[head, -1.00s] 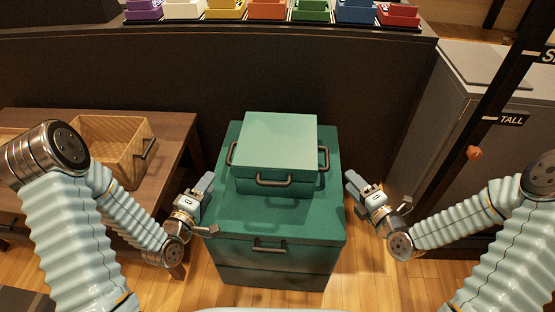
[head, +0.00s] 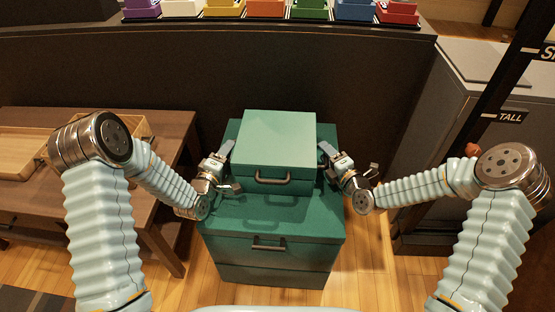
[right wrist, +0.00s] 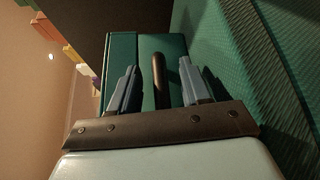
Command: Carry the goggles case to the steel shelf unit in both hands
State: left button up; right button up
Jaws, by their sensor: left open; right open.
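The goggles case is taken to be the smaller green box (head: 278,140) with dark handles, sitting on a larger green chest (head: 270,222). My left gripper (head: 222,160) is open at the case's left side, where its side handle is hidden. My right gripper (head: 330,155) is open at the case's right side. In the right wrist view the dark side handle (right wrist: 158,80) stands between the two open fingers of my right gripper (right wrist: 160,88), with the case's green side behind it. The steel shelf unit cannot be made out with certainty.
A wooden table (head: 165,215) with trays stands at the left. A dark counter (head: 180,70) with several coloured boxes runs along the back. A grey cabinet (head: 445,120) and a dark post with a "TALL" sign (head: 510,116) stand at the right. Wood floor shows around the chest.

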pick_arm(q)
jog(key=shift+w+d, duration=0.1)
jog(key=shift+w, duration=0.2)
pick_arm(e)
jog(key=shift+w+a, duration=0.15)
jog(key=shift+w, duration=0.15)
pick_arm(q)
jog(key=shift+c, duration=0.2)
grip_shut()
pick_arm(e)
grip_shut()
dwell(0.5)
pick_arm(q)
jog(key=shift+w+r, duration=0.1)
jog(key=shift+r, duration=0.15)
pick_arm(e)
jog(key=shift+r, duration=0.2)
